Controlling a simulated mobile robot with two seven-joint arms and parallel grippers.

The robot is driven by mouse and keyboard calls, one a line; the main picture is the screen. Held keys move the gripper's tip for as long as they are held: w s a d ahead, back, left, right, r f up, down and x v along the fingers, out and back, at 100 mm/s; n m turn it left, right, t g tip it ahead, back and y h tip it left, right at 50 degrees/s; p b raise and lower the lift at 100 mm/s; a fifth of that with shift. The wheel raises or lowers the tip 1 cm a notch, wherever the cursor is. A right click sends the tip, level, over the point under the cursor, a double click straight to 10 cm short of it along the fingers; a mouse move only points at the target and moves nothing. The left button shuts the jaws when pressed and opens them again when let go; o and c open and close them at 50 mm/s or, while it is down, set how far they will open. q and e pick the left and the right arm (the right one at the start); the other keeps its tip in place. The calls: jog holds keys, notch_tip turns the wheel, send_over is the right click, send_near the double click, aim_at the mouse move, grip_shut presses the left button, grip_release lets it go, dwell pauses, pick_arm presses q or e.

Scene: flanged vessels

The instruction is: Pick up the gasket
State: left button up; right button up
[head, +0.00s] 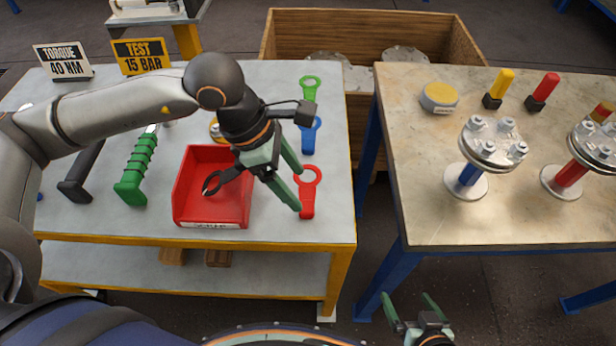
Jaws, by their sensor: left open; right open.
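I cannot make out a gasket for certain. A small round gold-and-grey piece (216,130) lies on the left table, partly hidden behind my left wrist. A red open bin (184,196) stands in front of it; a dark hooked shape shows over its inside, and I cannot tell whether it lies in the bin. My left gripper (300,191) is open and empty, above the table at the bin's right side, over a red wrench (307,200). My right gripper (407,304) is open and empty, low at the bottom edge, in front of the gap between the tables.
Green (310,88) and blue (309,137) wrenches lie behind the red one. A green-handled tool (135,176) lies left of the bin. The right table (430,190) holds flanged vessels (492,145) and a yellow-topped disc (439,96). A wooden crate (450,42) stands behind.

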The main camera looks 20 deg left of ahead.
aim_at(309, 206)
pick_arm(q)
jog(key=x, duration=0.3)
jog(key=s+x, duration=0.1)
jog(key=shift+w+d+f, duration=0.1)
jog(key=shift+d+f, duration=0.05)
jog(key=shift+f, duration=0.3)
jog(key=shift+w+d+f, duration=0.1)
jog(key=shift+d+f, duration=0.1)
jog(key=shift+f, duration=0.3)
jog(key=c, duration=1.1)
jog(key=shift+c, duration=0.5)
jog(key=shift+r, duration=0.15)
